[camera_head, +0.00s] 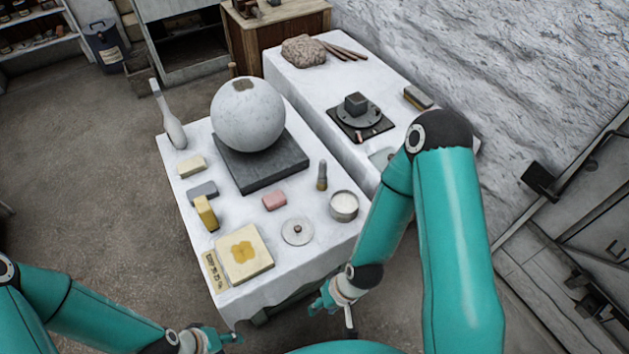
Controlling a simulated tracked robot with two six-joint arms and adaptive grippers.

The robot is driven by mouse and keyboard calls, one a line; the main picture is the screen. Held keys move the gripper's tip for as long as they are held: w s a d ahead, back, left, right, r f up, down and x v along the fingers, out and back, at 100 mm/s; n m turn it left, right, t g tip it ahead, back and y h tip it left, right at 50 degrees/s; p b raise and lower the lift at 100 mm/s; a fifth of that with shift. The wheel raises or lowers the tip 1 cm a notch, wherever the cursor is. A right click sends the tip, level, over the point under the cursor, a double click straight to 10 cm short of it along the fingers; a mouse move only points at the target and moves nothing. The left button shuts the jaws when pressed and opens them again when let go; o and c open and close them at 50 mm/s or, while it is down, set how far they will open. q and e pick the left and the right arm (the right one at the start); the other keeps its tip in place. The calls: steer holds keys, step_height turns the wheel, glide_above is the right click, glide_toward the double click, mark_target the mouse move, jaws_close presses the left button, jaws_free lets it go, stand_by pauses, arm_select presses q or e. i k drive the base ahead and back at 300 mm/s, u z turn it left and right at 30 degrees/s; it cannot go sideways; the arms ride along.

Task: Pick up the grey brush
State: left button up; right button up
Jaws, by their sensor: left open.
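A small upright brush (321,175), greyish at the top and olive-brown lower down, stands on the near white table right of the dark slab. A grey-topped block with a tan side (417,97), which may also be a brush, lies at the right of the far table. I cannot tell for certain which is the grey brush. My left gripper (222,341) is open at the bottom edge, below the near table and apart from both. My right gripper (336,304) is by the near table's front right corner, away from both; its jaws are unclear.
A large plaster sphere (247,115) sits on a dark slab (262,170). My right arm partly covers the far table.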

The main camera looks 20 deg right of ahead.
mark_target(321, 185)
steer(key=z, duration=0.9)
steer(key=i, duration=0.15)
steer(key=u, duration=2.7)
steer(key=k, duration=1.15)
steer(key=z, duration=1.05)
steer(key=i, duration=1)
